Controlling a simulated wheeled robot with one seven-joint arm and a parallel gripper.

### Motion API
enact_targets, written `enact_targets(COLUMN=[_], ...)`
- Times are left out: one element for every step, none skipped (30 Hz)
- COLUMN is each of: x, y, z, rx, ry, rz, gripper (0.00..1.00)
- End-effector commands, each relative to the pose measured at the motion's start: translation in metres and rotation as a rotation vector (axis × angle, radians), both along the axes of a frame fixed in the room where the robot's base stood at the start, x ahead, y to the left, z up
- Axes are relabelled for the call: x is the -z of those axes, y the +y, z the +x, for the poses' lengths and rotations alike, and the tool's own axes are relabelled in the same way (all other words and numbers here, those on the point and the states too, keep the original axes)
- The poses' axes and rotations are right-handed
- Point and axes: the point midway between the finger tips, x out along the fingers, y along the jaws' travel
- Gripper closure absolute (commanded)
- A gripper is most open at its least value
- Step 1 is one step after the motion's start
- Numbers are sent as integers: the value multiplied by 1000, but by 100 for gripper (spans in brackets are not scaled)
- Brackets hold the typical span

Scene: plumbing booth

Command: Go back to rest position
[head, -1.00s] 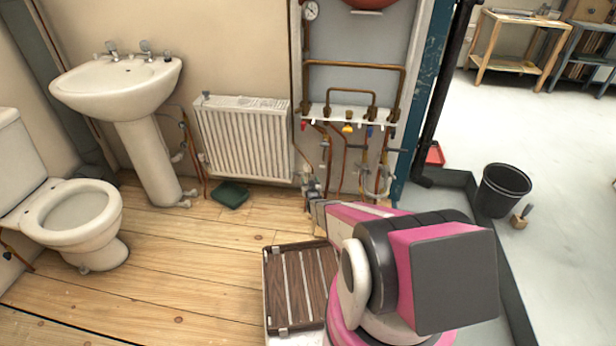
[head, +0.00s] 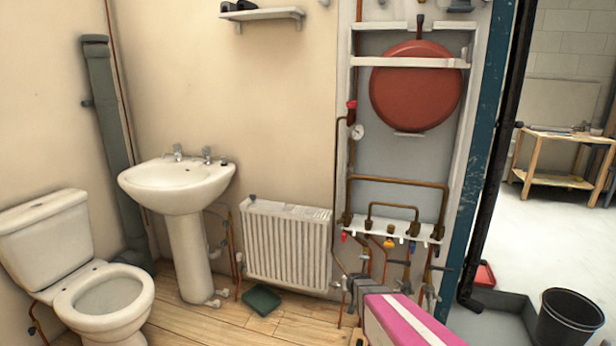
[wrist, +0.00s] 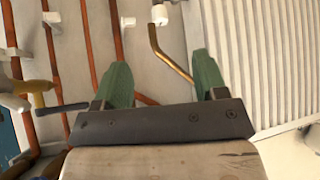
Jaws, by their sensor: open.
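My gripper (wrist: 163,88) shows in the wrist view as two green fingers standing apart on a dark bar. It is open, with nothing between the fingers. Behind it are copper pipes (wrist: 86,40) on a pale wall at left and the white ribbed radiator (wrist: 255,60) at right. In the head view, part of my pink and white arm (head: 405,322) shows at the bottom, right of centre.
The radiator (head: 288,245) hangs on the wall, left of the pipe manifold (head: 392,228). A green tray (head: 262,300) lies on the wooden floor below it. A washbasin (head: 180,185) and toilet (head: 105,300) stand at left. A black bucket (head: 568,320) stands at right.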

Motion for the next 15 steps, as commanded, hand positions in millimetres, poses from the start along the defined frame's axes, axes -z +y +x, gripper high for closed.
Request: enact_targets(x=[-22, -29, -41, -49, -57, -68, -76, -85, -95, -103, -110, -119, -125, -130, -137], y=[0, 0, -1, -1, -1, -1, -1, -2, -2, -2, -3, -3, -3, -4, -4], z=[-26, -38, -54, -67, -80, -98, -112, -125, -143, -155, -168, -183, -193, -202, -213], rx=[-2, -3, -3, -4, -4, -5, -5, -5, -5, -4, -3, -3, -3, -2, -1], ry=[61, 104, 160, 203, 246, 301, 344, 384, 439, 476, 513, 558, 589, 616, 648], rz=[0, 0, -1, -1, -1, -3, -3, -4, -5, -5, -7, -8, -9, -11, -11], gripper=[34, 34, 34, 34, 34, 34, 34, 34, 34, 34, 34, 34, 34, 34, 34])
